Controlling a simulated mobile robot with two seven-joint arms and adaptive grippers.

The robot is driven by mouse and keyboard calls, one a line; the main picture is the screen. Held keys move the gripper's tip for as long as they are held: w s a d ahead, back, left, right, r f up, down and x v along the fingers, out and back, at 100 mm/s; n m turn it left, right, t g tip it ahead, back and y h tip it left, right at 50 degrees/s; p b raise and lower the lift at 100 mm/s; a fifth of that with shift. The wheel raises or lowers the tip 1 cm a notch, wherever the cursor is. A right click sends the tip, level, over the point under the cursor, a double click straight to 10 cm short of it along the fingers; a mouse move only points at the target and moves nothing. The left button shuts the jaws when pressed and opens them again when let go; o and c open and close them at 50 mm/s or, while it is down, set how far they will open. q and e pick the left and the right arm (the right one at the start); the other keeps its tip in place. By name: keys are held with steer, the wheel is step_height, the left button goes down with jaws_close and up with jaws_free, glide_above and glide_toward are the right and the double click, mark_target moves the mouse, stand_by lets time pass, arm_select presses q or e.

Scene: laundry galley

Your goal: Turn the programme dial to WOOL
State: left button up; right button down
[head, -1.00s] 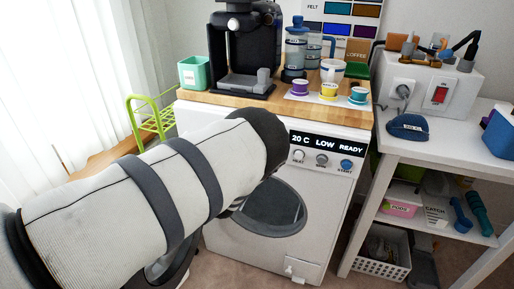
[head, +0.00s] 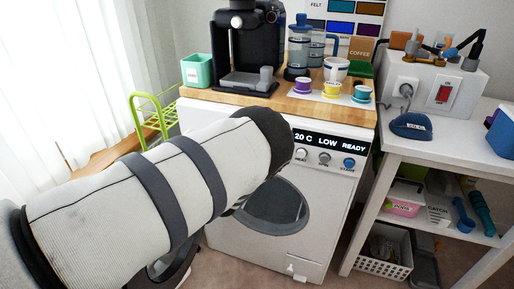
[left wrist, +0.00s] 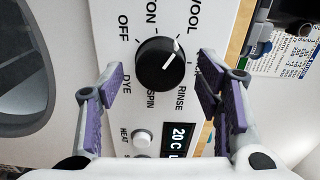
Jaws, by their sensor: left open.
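The programme dial (left wrist: 160,64) is a black round knob on the washer's white panel in the left wrist view. A white line on it slants up and right, roughly towards the partly cut-off word WOOL (left wrist: 195,18); the exact alignment is hard to tell. OFF, DYE, SPIN and RINSE are printed around it. My left gripper (left wrist: 157,72) is open, its purple-padded fingers on either side of the dial with visible gaps. In the head view my left arm hides the dial and gripper in front of the washer (head: 325,200). My right gripper is not in view.
The washer's display (head: 329,140) reads 20 C LOW READY, with small knobs (head: 324,158) below it. A wooden top (head: 310,105) carries a coffee machine (head: 245,50), jars and cups. A white side table (head: 455,140) stands right.

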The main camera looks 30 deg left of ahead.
arm_select(q)
steer(key=v, duration=1.2)
steer(key=shift+a, duration=0.1)
steer(key=s+d+f+n+g+p, duration=0.1)
steer(key=s+f+n+g, duration=0.45)
steer(key=s+f, duration=0.4)
steer(key=s+f+n+g+p, duration=0.1)
steer(key=s+f+n+g, duration=0.3)
steer(key=s+f+g, duration=0.55)
steer(key=s+d+r+n+g+h, duration=0.1)
steer(key=s+d, duration=0.4)
steer(key=s, duration=0.6)
steer(key=s+d+r+n+g+h, duration=0.1)
steer(key=s+d+n+g+h, duration=0.2)
steer(key=s, duration=0.8)
steer(key=shift+s+d+r+n+g+h+p, duration=0.3)
steer(key=shift+d+r+n+g, duration=0.15)
steer(key=shift+d+n, duration=0.5)
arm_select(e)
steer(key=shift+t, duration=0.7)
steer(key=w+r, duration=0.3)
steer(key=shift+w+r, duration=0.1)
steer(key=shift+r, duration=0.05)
